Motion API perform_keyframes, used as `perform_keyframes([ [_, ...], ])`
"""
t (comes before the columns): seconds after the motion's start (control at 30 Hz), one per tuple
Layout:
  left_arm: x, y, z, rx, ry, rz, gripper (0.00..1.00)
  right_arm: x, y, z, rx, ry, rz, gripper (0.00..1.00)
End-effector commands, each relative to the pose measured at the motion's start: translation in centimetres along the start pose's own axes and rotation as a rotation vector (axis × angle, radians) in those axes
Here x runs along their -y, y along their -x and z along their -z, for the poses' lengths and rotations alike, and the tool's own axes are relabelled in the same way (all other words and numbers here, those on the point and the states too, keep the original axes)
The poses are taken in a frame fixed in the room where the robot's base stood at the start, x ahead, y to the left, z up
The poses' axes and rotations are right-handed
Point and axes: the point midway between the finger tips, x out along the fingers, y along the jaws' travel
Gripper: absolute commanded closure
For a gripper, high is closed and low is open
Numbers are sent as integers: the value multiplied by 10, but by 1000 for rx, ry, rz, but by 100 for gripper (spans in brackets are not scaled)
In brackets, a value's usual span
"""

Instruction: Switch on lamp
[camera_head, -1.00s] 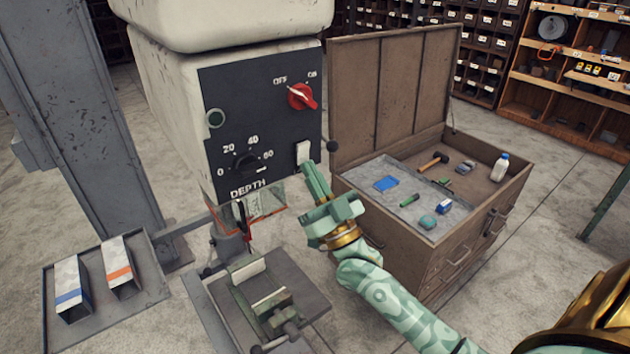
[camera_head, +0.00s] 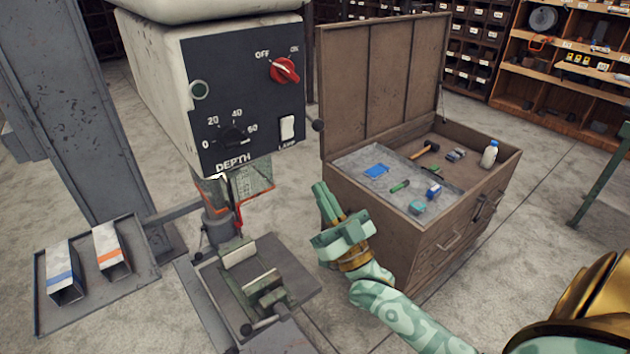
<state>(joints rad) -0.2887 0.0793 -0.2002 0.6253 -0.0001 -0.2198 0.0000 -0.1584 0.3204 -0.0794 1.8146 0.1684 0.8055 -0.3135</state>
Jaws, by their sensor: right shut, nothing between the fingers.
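The drill press control panel (camera_head: 255,90) is dark and faces me. The white lamp switch (camera_head: 287,128) is at its lower right, above the label LAMP. My right gripper (camera_head: 319,189) is shut and empty, below and to the right of the switch and clear of it. Its fingers point up, in front of the wooden chest's left side. A small bright patch (camera_head: 217,178) shows under the machine head; I cannot tell if it is the lamp's light. My left gripper is not in view.
A red knob (camera_head: 284,70) sits by OFF and ON, and a black depth dial (camera_head: 234,135) is lower left. A vise (camera_head: 262,282) stands below. A tray (camera_head: 130,285) with two metal tubes is at left. An open wooden chest (camera_head: 390,225) with tools stands at right.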

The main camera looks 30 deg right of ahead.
Motion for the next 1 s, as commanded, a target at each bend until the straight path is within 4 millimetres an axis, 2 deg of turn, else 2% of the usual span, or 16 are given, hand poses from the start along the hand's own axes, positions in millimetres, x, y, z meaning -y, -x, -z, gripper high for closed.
perform_keyframes([
  [0.03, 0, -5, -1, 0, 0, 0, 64, 0, 10, -4, 4, 1, 1, 100],
  [0.1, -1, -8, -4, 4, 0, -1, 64, 0, 19, -5, 2, 2, 0, 100],
  [0.23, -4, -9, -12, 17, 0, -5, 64, 0, 28, -6, 1, 1, 0, 100],
  [0.87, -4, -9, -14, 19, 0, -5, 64, 0, 29, -5, 0, -4, 1, 100],
  [0.97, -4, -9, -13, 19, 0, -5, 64, 3, 31, -18, 63, 3, 20, 100],
  [1.0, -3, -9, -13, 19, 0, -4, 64, 3, 37, -34, 126, 18, 30, 100],
])
